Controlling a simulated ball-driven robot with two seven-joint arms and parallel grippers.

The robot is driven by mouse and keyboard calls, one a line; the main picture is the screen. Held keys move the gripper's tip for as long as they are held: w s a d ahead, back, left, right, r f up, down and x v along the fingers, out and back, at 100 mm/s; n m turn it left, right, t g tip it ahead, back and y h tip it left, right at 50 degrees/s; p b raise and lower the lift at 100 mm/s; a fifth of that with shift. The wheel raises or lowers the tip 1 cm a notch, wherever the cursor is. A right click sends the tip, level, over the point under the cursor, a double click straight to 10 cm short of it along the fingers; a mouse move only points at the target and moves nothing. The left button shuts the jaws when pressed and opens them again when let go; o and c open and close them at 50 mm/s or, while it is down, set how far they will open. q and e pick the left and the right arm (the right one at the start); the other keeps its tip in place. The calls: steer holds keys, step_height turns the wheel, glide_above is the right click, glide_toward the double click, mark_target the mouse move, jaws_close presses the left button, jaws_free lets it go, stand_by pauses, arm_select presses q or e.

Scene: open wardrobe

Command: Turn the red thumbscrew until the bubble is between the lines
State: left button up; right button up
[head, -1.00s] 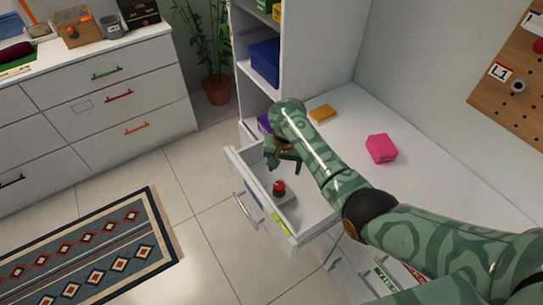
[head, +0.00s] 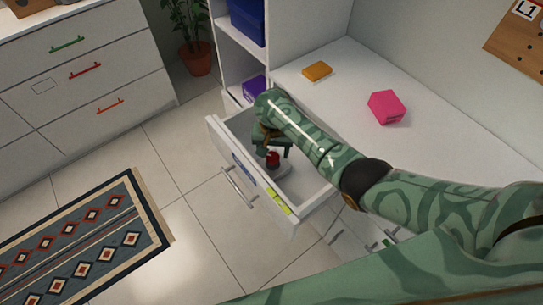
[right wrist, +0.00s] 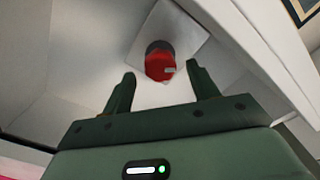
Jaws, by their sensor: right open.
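The red thumbscrew (head: 272,158) stands on a light base inside the open drawer (head: 318,197). In the right wrist view the thumbscrew (right wrist: 160,66) has a dark collar and a small pale mark on its side. My right gripper (head: 273,146) is close by it, just above in the head view. In the wrist view its open fingers (right wrist: 165,88) point towards the thumbscrew, one to each side, with nothing held. A yellow-green strip (head: 278,200) lies along the drawer's front edge; no bubble or lines can be made out on it. My left gripper is out of view.
The drawer walls stand close around the thumbscrew. A blue label (head: 243,168) is on the drawer front, above its handle (head: 238,188). A pink box (head: 385,107) and an orange block (head: 317,71) lie on the white surface behind.

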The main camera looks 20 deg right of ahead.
steer(key=shift+f+b, duration=0.3)
steer(key=shift+f, duration=0.55)
steer(key=c, duration=1)
steer(key=shift+r+n, duration=0.1)
steer(key=shift+n, duration=0.2)
